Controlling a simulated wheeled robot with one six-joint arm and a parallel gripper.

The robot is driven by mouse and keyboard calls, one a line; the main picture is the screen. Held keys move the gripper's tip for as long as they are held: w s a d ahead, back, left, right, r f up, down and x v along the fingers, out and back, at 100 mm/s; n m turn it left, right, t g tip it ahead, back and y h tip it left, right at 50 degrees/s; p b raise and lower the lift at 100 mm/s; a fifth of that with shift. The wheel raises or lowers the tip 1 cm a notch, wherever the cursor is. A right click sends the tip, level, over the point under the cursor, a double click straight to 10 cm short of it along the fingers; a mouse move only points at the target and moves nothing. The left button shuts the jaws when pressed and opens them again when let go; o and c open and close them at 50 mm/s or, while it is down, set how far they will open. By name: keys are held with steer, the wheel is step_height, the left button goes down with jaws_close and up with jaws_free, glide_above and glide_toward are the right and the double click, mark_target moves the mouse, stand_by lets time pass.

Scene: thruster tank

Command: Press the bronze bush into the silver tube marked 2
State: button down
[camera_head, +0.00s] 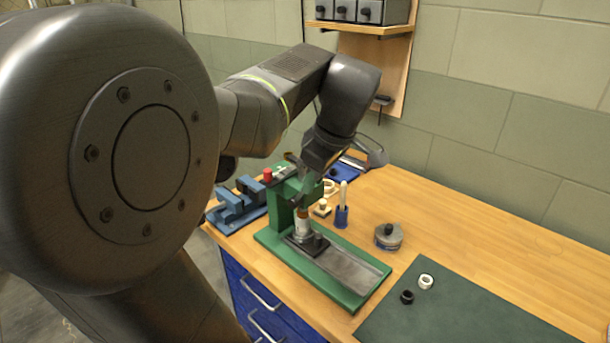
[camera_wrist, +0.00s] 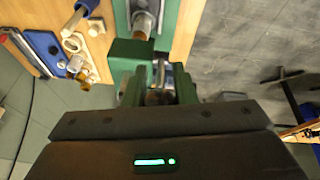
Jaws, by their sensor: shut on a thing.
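A silver tube (camera_head: 302,226) stands upright on the dark block of the green press (camera_head: 280,208), under its ram. A bronze-coloured band, seemingly the bronze bush (camera_head: 303,213), shows at its top; how deep it sits I cannot tell. The wrist view also shows the tube (camera_wrist: 146,20) and the bronze band (camera_wrist: 143,36) beyond the press head. No number is readable. My gripper (camera_head: 296,168) is at the top of the press, behind the ram. In the wrist view my gripper (camera_wrist: 160,94) is shut around a dark rounded part, seemingly the press handle, partly hidden by the fingers.
A blue stand with a pale rod (camera_head: 342,214), a small cream block (camera_head: 322,208) and a grey round tin (camera_head: 388,237) stand right of the press. A blue vise (camera_head: 238,204) is left. A white ring (camera_head: 426,281) and black ring (camera_head: 407,297) lie on a green mat (camera_head: 470,310).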

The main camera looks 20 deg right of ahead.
steer(key=s+d+f+t+y+b, duration=0.1)
steer(key=s+f+t+b, duration=0.2)
steer(key=s+f+b, duration=0.1)
steer(key=shift+d+f+t+y+b, duration=0.3)
steer(key=shift+f+b, duration=0.2)
steer(key=shift+b, duration=0.9)
steer(key=c, duration=1.2)
jaws_free()
steer(key=p+v, duration=0.1)
steer(key=v, duration=1.2)
steer(key=shift+r, duration=0.4)
steer(key=shift+s, duration=0.15)
